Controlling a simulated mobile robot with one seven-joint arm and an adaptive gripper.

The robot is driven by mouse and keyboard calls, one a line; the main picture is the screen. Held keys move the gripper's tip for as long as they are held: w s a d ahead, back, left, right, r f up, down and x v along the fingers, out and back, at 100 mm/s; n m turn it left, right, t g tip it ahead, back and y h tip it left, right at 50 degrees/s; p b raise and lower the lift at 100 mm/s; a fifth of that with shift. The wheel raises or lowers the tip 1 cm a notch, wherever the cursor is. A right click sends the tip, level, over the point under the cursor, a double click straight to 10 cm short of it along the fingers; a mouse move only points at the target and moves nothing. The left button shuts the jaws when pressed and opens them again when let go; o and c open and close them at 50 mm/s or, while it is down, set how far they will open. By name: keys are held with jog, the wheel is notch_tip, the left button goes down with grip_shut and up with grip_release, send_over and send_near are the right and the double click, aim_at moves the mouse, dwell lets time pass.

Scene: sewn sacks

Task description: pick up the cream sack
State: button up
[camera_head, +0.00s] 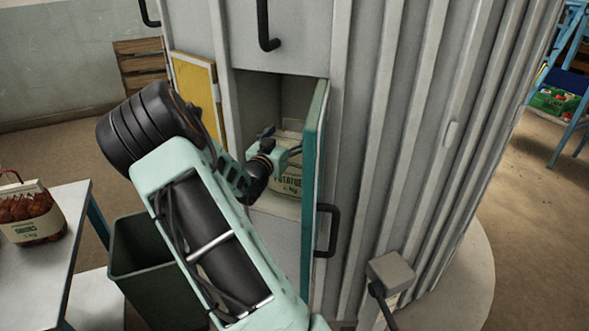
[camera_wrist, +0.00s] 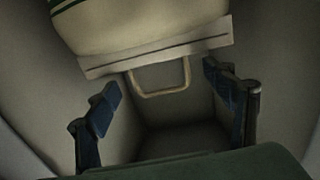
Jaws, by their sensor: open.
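The cream sack (camera_head: 287,184), printed with dark green lettering, stands in an open locker compartment behind a teal-edged door. My gripper (camera_head: 276,150) reaches into the compartment in front of the sack's upper part and hides some of it. In the wrist view the sack (camera_wrist: 150,25) fills the upper middle, with a pale folded band and a tan loop handle (camera_wrist: 160,92) at its end. My gripper (camera_wrist: 165,97) is open there, one dark blue finger on each side of the handle. I see no finger touching the handle.
The open teal door (camera_head: 314,170) stands close to the right of my gripper. A yellow panel (camera_head: 196,95) is left of the compartment. A dark green bin (camera_head: 150,265) and a white table (camera_head: 40,275) with a red-brown sack (camera_head: 32,214) are lower left.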

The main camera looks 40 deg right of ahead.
aim_at(294, 134)
jog(key=shift+x, duration=1.95)
jog(key=shift+f, duration=0.1)
